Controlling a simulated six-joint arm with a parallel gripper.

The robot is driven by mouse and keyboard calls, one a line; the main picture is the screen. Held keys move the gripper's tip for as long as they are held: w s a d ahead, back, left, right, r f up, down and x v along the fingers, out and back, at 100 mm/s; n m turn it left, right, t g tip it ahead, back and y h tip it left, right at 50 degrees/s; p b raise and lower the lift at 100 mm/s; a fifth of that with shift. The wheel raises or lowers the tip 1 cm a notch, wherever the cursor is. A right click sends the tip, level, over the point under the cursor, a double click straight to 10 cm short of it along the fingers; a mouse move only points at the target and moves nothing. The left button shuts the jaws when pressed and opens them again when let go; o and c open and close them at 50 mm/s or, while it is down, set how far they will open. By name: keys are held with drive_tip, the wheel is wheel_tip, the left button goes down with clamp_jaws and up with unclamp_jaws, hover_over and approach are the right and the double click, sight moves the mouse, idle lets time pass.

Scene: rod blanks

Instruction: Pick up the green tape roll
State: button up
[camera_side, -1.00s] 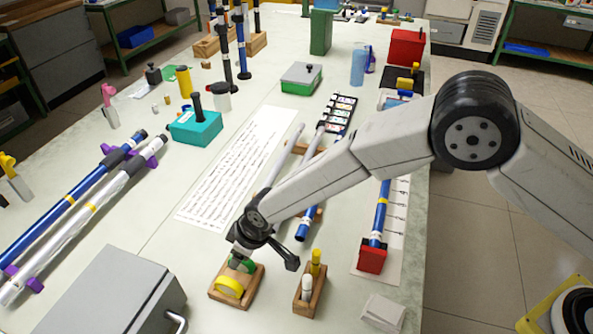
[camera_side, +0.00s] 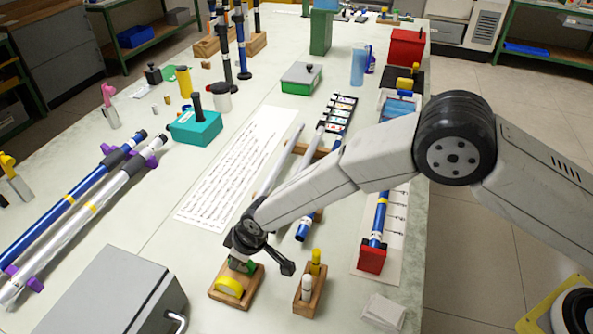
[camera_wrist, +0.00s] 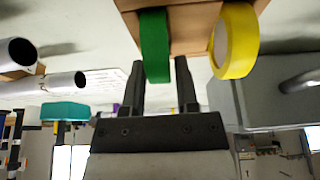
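The green tape roll (camera_wrist: 154,45) stands on edge in a wooden holder (camera_wrist: 188,28), beside the yellow tape roll (camera_wrist: 235,40). My gripper (camera_wrist: 160,72) is open, with one dark finger on each side of the green roll's near edge. A narrow gap shows between the right finger and the roll; at the left finger I cannot tell a gap from touch. In the side view my gripper (camera_side: 243,254) is right above the green roll (camera_side: 242,267) and hides its upper part. The yellow roll (camera_side: 229,286) sits in the front of the holder (camera_side: 250,288).
A wooden block (camera_side: 309,299) with a white and a yellow piece stands right of the holder. A grey box (camera_side: 115,295) is at front left. Rods on wooden supports (camera_side: 300,149) lie behind my gripper. Bare table lies left of the holder.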

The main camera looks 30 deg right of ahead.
clamp_jaws()
drive_tip(key=shift+r, duration=0.1)
drive_tip(key=shift+r, duration=4.95)
